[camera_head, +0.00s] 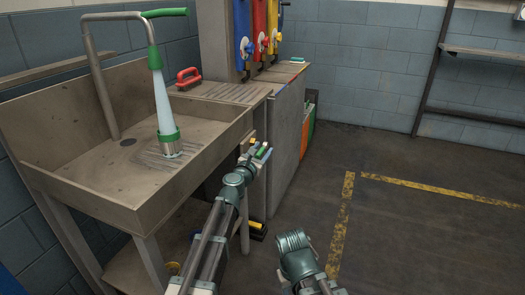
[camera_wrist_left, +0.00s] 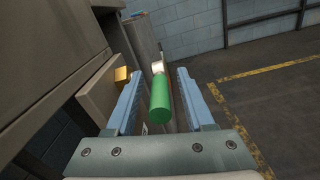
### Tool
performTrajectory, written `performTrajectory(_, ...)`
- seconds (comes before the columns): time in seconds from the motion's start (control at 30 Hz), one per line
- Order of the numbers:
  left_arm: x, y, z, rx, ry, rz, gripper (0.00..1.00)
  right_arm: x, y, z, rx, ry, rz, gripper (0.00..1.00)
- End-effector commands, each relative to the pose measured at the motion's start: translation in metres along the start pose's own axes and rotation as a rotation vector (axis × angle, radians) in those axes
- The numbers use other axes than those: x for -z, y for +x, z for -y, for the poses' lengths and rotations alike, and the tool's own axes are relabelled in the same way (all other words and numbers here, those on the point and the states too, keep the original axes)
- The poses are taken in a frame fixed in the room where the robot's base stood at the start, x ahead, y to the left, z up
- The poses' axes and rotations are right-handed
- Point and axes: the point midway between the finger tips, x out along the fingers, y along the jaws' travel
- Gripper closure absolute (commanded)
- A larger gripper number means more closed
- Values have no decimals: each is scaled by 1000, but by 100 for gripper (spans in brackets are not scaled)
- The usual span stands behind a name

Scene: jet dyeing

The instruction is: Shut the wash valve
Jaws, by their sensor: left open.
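A green handle on a pale metal stem, which I take to be the wash valve's lever, shows in the left wrist view (camera_wrist_left: 160,102), between the two blue-grey fingers of my left gripper (camera_wrist_left: 158,88). In the head view my left gripper (camera_head: 259,151) is at the sink's front right corner, by the grey cabinet. Its fingers are open, and the green handle (camera_head: 262,152) shows small between them. I cannot tell whether a finger touches the handle. The valve's body is mostly hidden. My right gripper is not clearly seen; only part of the right arm shows at the bottom.
The sink (camera_head: 95,185) holds an upright pale-blue hose nozzle with green ends (camera_head: 161,95). A red-handled brush (camera_head: 188,78) lies on the ledge. Blue, yellow and red panels with valves (camera_head: 258,38) stand behind. The floor with yellow lines (camera_head: 400,183) is clear at right.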

Motion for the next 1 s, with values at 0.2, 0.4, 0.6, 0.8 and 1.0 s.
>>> performTrajectory(0.2, 0, 5, 0, 0, 0, 0, 47, 0, 0, 0, 0, 0, 0, 50)
performTrajectory(0.4, 0, 4, 0, 0, 0, 0, 65, 0, 0, 0, 0, 0, 0, 50)
performTrajectory(0.6, 0, 4, 0, 0, 0, 0, 100, 0, 0, 0, 0, 0, 0, 50)
performTrajectory(0.8, 0, 4, 0, 0, 0, 0, 100, 0, 0, 0, 0, 0, 0, 50)
performTrajectory(1.0, 0, 4, 0, 0, 0, 0, 100, 0, 0, 0, 0, 0, 0, 50)
